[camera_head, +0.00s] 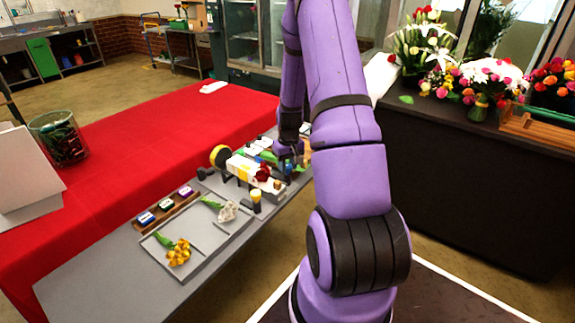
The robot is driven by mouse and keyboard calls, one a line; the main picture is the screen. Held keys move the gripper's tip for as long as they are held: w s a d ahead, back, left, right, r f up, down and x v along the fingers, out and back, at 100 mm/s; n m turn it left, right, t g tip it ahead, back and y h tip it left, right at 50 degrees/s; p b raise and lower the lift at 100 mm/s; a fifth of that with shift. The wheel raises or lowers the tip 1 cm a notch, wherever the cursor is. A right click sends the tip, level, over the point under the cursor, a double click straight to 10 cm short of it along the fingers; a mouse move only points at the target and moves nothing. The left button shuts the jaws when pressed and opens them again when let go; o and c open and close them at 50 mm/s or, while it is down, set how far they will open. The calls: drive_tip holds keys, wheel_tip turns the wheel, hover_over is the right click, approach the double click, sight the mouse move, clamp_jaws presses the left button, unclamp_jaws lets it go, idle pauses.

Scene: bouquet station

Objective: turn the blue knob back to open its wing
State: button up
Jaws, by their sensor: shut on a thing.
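My purple arm reaches down over the grey bench, and my gripper (287,158) is low at the fixture on its far part. How far the wing stands open cannot be told.
A grey tray (205,249) with yellow flowers (179,252) and a brown rack (166,212) of small blocks lie nearer on the bench. A yellow-topped post (256,200) stands close to the fixture. A red-covered table (120,140) runs behind. Bouquets (480,85) stand on a dark counter at right.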

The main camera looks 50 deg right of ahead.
sight(289, 166)
drive_tip(key=m, duration=0.3)
drive_tip(key=shift+m, duration=2.1)
drive_tip(key=o, duration=0.9)
drive_tip(key=shift+r, duration=0.15)
drive_tip(key=r, duration=1)
drive_tip(key=shift+s+d+r, duration=0.1)
drive_tip(key=shift+s+r, duration=0.1)
drive_tip(key=shift+r, duration=0.1)
